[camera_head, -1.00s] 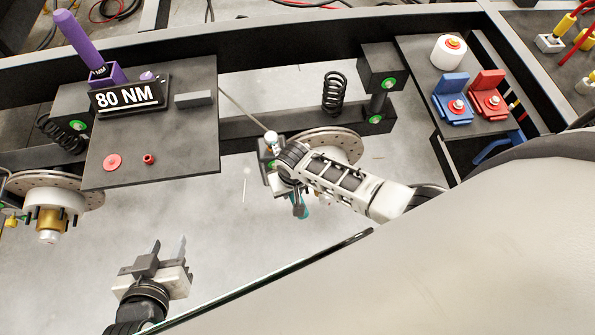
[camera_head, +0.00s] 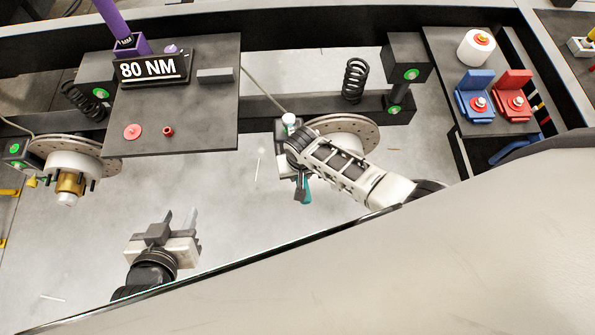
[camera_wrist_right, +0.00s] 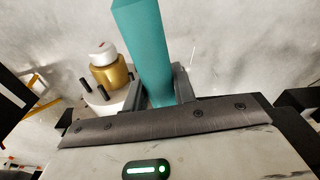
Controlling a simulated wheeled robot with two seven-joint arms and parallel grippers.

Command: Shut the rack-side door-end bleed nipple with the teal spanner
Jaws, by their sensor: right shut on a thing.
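My right gripper (camera_head: 300,165) is at the brake disc (camera_head: 355,128) on the right, its fingers mostly hidden behind my wrist. It is shut on the teal spanner (camera_head: 307,189), of which only a small teal piece shows below the wrist. In the right wrist view the teal spanner (camera_wrist_right: 146,52) stands up between the fingers, its far end cut off by the top edge. A white-capped part (camera_head: 290,120) shows just above the wrist; I cannot make out the bleed nipple. My left gripper (camera_head: 180,219) is open and empty over the floor at lower left.
A dark plate with the 80 NM sign (camera_head: 152,70) and a purple-handled tool (camera_head: 113,20) is at upper left. A coil spring (camera_head: 355,80) stands behind the disc. Blue (camera_head: 476,98) and red (camera_head: 515,97) holders sit on a right-hand shelf. Another hub (camera_head: 68,165) is far left.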

